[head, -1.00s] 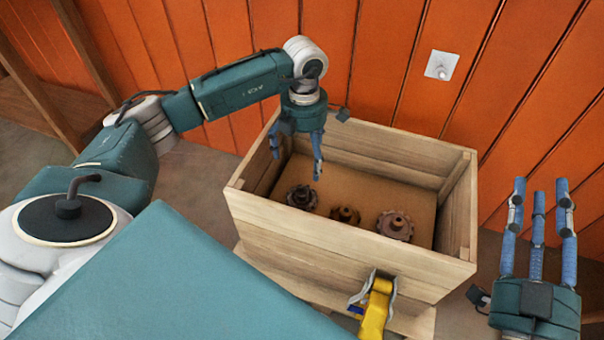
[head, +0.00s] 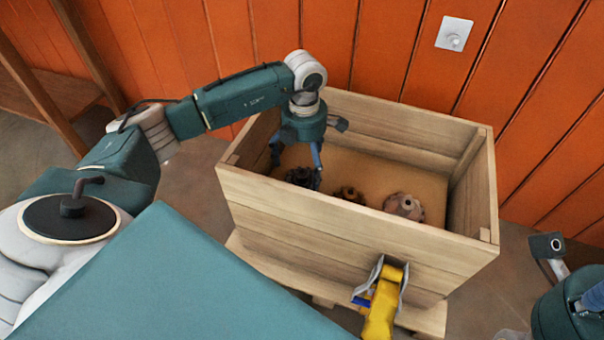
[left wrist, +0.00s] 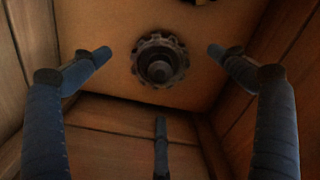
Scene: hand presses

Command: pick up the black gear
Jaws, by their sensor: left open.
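The black gear (head: 302,176) lies on the floor of the wooden crate (head: 330,222), at the left of a row of gears. In the left wrist view the dark toothed gear (left wrist: 160,62) lies flat, with its hub facing the camera. My left gripper (head: 297,172) is inside the crate above this gear. In the left wrist view its blue fingers (left wrist: 158,85) are spread apart around the gear's outline, open and empty. My right gripper shows only in part at the lower right edge (head: 590,300); its fingertips are out of the frame.
A brown gear (head: 349,194) and a larger reddish-brown gear (head: 404,206) lie to the right in the crate. The crate walls stand close around my left gripper. A yellow clamp-like thing (head: 383,305) is at the crate's front. An orange wall with a white fitting (head: 454,34) stands behind.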

